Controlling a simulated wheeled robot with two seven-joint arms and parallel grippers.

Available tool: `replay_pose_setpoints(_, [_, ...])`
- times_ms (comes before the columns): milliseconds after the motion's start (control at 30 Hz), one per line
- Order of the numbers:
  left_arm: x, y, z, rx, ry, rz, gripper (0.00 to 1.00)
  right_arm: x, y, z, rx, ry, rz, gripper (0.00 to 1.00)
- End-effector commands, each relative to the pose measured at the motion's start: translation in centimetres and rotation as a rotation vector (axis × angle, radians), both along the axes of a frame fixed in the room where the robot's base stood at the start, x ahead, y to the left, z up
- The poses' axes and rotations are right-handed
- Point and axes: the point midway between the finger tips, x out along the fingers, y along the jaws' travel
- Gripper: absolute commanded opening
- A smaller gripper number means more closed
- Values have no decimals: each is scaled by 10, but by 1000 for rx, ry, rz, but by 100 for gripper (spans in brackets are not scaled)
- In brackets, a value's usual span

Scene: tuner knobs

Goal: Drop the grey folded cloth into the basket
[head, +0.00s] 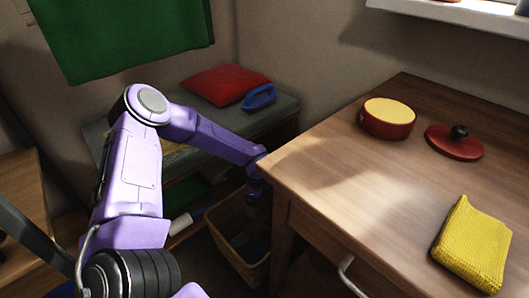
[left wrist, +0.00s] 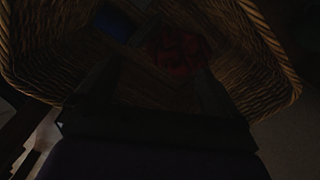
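The wicker basket (head: 226,248) stands on the floor between the bench and the wooden table. Its woven wall also fills the top of the left wrist view (left wrist: 262,55). My left gripper (head: 255,212) points down into the basket's opening. In the dark left wrist view its two fingers (left wrist: 155,88) look spread apart, with nothing visible between them. A dark red thing (left wrist: 178,52) and a dark blue thing (left wrist: 115,22) lie inside the basket. I cannot make out the grey folded cloth for certain; the basket's inside is in deep shadow. My right gripper is not in view.
The wooden table (head: 330,170) edge is close right of my left forearm. A red cushion (head: 222,83) and a blue iron (head: 259,97) are on the grey bench (head: 281,112).

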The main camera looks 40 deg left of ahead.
Motion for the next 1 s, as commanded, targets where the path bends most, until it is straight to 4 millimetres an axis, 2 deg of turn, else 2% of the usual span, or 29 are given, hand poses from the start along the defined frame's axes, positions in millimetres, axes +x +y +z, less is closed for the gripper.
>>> replay_pose_setpoints(133, [0,0,2,0,0,0,95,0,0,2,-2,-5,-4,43])
replay_pose_setpoints(233, [0,0,16,-1,-1,0,95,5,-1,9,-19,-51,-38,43])
replay_pose_setpoints(433, [1,0,66,-2,-3,1,95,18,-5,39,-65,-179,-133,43])
replay_pose_setpoints(600, [1,0,96,-1,-1,1,95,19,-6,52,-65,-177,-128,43])
replay_pose_setpoints(733, [0,0,105,-1,0,0,95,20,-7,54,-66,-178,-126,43])
replay_pose_setpoints(1000, [0,0,105,0,1,0,95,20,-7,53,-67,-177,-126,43])
